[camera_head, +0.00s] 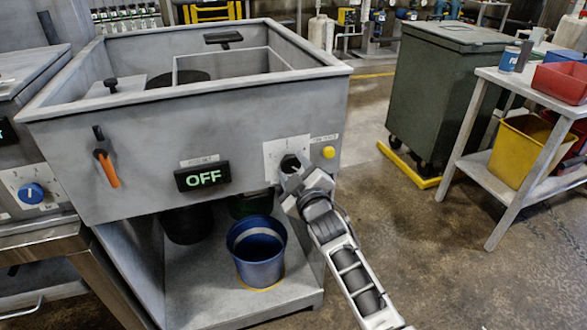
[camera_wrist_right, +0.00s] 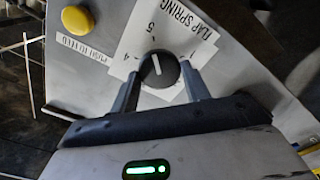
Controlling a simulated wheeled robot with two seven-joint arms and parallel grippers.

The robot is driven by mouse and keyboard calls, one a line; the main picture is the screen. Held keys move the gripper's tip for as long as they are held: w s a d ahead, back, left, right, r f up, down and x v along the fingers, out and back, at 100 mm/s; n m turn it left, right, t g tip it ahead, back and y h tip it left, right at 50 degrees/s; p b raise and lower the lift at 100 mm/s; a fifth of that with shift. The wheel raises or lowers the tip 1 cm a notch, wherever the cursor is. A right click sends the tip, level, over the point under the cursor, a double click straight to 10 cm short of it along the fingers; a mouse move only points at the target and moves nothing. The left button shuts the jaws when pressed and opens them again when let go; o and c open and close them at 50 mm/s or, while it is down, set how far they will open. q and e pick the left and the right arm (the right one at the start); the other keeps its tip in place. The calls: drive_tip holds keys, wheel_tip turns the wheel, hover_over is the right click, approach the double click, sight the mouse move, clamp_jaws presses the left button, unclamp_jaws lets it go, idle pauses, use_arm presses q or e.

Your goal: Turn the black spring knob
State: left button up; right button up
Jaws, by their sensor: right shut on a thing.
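The black spring knob (camera_head: 290,163) is on the front panel of the grey compactor (camera_head: 135,152), on a white label plate. In the right wrist view the knob (camera_wrist_right: 160,69) is round with a white pointer line, beside the words "FLAP SPRING" and numbers including 4 and 5. My left gripper is not in view.
A yellow button (camera_head: 328,152) is right of the knob. An "OFF" display (camera_head: 202,176) and an orange-handled lever (camera_head: 107,167) are to the left. A blue bucket (camera_head: 257,252) stands on the shelf below. Floor to the right is open before a green bin (camera_head: 437,100).

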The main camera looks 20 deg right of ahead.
idle(0.4)
drive_tip(key=o, duration=1)
drive_tip(key=shift+c, duration=0.2)
drive_tip(key=s, duration=1.6)
drive_tip(key=shift+d, duration=0.3)
